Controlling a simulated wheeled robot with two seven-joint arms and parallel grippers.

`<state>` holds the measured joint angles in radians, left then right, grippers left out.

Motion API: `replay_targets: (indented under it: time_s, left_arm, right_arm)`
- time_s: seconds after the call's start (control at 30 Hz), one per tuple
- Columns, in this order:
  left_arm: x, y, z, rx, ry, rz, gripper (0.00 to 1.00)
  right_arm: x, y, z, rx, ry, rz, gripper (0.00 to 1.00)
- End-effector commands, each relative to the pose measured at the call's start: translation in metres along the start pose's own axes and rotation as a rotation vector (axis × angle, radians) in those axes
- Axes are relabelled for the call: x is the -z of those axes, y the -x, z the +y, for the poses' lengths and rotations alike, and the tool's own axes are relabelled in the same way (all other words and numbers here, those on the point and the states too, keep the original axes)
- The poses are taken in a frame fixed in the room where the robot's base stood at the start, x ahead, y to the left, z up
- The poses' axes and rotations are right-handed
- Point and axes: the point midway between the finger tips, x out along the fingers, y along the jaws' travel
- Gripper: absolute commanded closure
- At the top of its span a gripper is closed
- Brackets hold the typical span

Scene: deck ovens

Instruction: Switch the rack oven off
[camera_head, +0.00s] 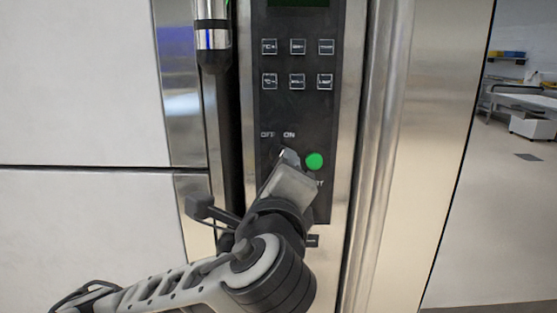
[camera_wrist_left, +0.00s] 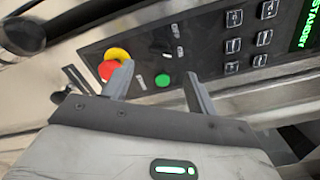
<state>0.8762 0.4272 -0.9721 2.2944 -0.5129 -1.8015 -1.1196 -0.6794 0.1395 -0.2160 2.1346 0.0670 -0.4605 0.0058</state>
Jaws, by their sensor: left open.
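The rack oven's black control panel (camera_head: 300,110) is in front of me. OFF and ON labels (camera_head: 278,135) are printed on it, above a switch that my left gripper mostly hides in the head view. A green round button (camera_head: 314,160) is just right of the gripper tip, and it also shows between the fingers in the wrist view (camera_wrist_left: 162,79). My left gripper (camera_head: 290,157) is open, its fingertips close to the panel below the labels. In the wrist view its two fingers (camera_wrist_left: 158,80) are apart with nothing held. Contact with the switch cannot be told.
A red and yellow button (camera_wrist_left: 116,60) is by one finger in the wrist view. Several small keys (camera_head: 297,64) are above the labels. The display (camera_wrist_left: 307,28) reads STANDBY in green. A vertical metal bar (camera_head: 378,150) runs right of the panel. A black-ended handle (camera_head: 212,40) hangs left.

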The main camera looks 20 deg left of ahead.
Motion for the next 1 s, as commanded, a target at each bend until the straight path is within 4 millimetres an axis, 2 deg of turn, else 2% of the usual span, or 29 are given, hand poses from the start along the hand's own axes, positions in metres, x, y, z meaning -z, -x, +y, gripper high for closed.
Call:
replay_targets:
  time_s: [0.1, 0.33, 0.5, 0.8, 0.83, 0.97, 1.0]
  left_arm:
    - [-0.002, -0.027, 0.000, -0.002, -0.002, -0.005, 0.42]
    - [-0.001, -0.064, -0.001, -0.001, -0.001, -0.002, 0.42]
    - [0.000, -0.076, -0.001, 0.001, 0.000, 0.000, 0.42]
    - [0.000, -0.078, 0.000, 0.001, 0.001, 0.001, 0.42]
    - [0.000, -0.078, 0.000, 0.001, 0.001, 0.001, 0.47]
    - [0.000, -0.078, 0.000, 0.001, 0.001, 0.001, 0.84]
    - [0.000, -0.078, 0.000, 0.001, 0.001, 0.001, 0.87]
  right_arm:
    - [0.002, 0.001, 0.000, -0.002, 0.003, -0.001, 1.00]
    - [0.001, 0.002, 0.000, -0.004, 0.007, -0.008, 1.00]
    - [-0.002, 0.002, 0.001, -0.005, 0.008, -0.014, 1.00]
    - [-0.004, 0.001, 0.001, -0.005, 0.011, -0.019, 1.00]
    - [-0.004, 0.001, 0.001, -0.005, 0.011, -0.019, 1.00]
    - [-0.004, 0.001, 0.001, -0.005, 0.011, -0.018, 1.00]
    - [-0.004, 0.001, 0.001, -0.005, 0.011, -0.018, 1.00]
